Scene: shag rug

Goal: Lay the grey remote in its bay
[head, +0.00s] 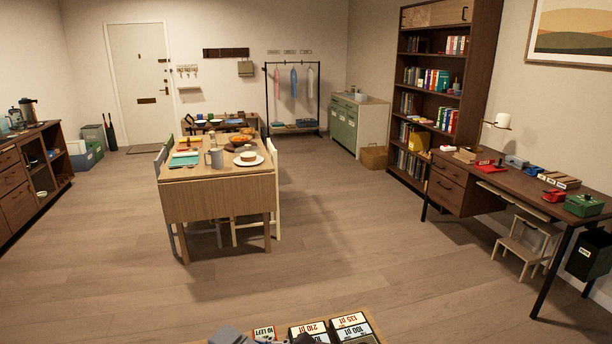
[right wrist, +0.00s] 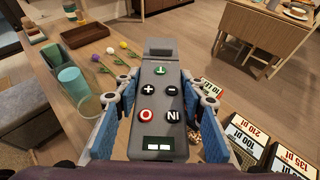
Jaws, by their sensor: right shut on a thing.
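The grey remote (right wrist: 158,108) fills the middle of the right wrist view. It has a green button at the far end, black plus and minus buttons, a red button, another black button and a small pale panel at the near end. My right gripper (right wrist: 157,90) is shut on its two long sides with blue-padded fingers. The remote is above a wooden table (right wrist: 115,57). A grey shape at the bottom edge of the head view is too cut off to tell. I cannot make out a bay for the remote. My left gripper is not in view.
Dark boxes with white point labels (right wrist: 235,128) stand right of the remote; they also show in the head view (head: 351,321).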

